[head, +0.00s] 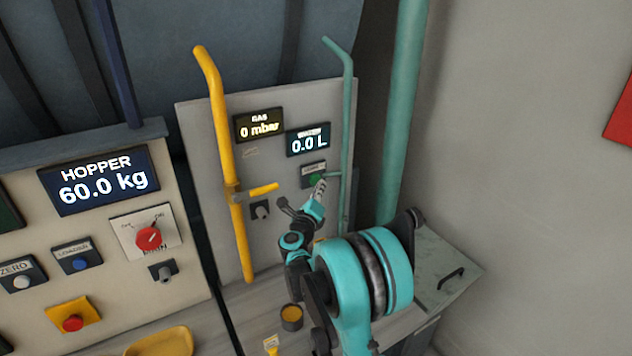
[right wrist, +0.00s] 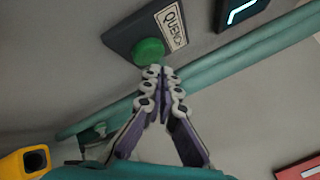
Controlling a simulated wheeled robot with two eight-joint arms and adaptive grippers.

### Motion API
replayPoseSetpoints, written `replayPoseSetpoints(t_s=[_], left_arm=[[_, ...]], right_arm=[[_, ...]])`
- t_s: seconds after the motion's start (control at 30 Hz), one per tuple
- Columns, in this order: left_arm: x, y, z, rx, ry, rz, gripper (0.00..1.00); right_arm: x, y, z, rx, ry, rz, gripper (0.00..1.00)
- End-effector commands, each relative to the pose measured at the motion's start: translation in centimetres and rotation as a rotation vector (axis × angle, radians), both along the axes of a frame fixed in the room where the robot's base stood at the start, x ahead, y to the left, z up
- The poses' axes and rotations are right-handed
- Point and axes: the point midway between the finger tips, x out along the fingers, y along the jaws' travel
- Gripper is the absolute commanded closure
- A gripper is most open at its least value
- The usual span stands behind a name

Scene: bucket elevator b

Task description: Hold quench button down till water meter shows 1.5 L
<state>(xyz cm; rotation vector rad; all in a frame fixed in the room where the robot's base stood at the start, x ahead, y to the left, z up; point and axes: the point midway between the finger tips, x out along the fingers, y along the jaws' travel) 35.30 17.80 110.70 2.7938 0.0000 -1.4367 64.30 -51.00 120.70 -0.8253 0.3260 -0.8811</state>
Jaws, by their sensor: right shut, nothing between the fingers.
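The green quench button (right wrist: 148,52) sits on a dark plate with a "QUENCH" label in the right wrist view. In the head view the button (head: 316,181) is partly covered by my right gripper (head: 320,187). My right gripper (right wrist: 160,74) is shut and empty, its fingertips right at the button's lower edge. I cannot tell whether they touch it. The water meter (head: 308,142) above the button reads 0.0 L; a corner of its display (right wrist: 240,10) shows in the right wrist view. My left gripper is out of view.
A teal pipe (head: 347,130) runs down just right of the button. A yellow pipe with a lever (head: 263,189) stands left of it. The gas display (head: 259,125) reads 0 mbar and the hopper display (head: 99,184) 60.0 kg. A small dark cup (head: 291,318) stands below.

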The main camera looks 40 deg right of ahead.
Motion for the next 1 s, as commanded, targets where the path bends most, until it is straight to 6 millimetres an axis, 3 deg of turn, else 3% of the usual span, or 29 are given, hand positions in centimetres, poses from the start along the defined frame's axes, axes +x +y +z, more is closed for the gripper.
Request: replayPoseSetpoints(t_s=[1.0], left_arm=[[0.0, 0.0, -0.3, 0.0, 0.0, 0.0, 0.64]], right_arm=[[1.2, -0.1, 0.0, 0.0, 0.0, 0.0, 1.0]])
